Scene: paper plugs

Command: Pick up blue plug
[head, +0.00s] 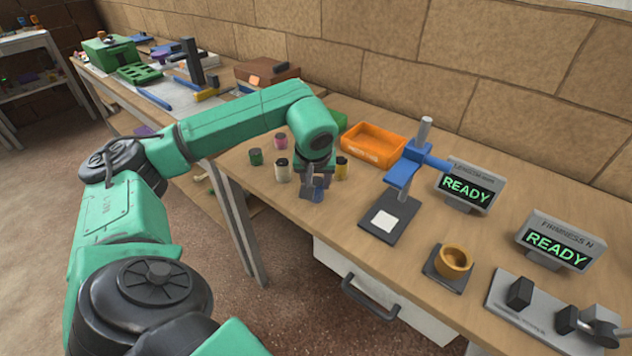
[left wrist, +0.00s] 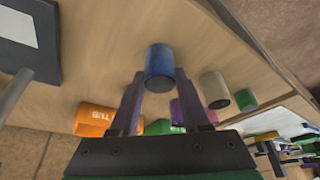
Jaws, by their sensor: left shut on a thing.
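The blue plug (head: 318,195) is a small dark blue cylinder at the front of the wooden bench in the head view. My left gripper (head: 314,188) points down over it and is shut on it. In the left wrist view the blue plug (left wrist: 160,66) sits between the tips of my left gripper's fingers (left wrist: 157,88). I cannot tell whether it touches the bench. My right gripper is in neither view.
Behind is an orange tub (head: 372,146). To the right are a blue-armed stand (head: 406,170), an orange ring (head: 454,261) and two READY displays.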

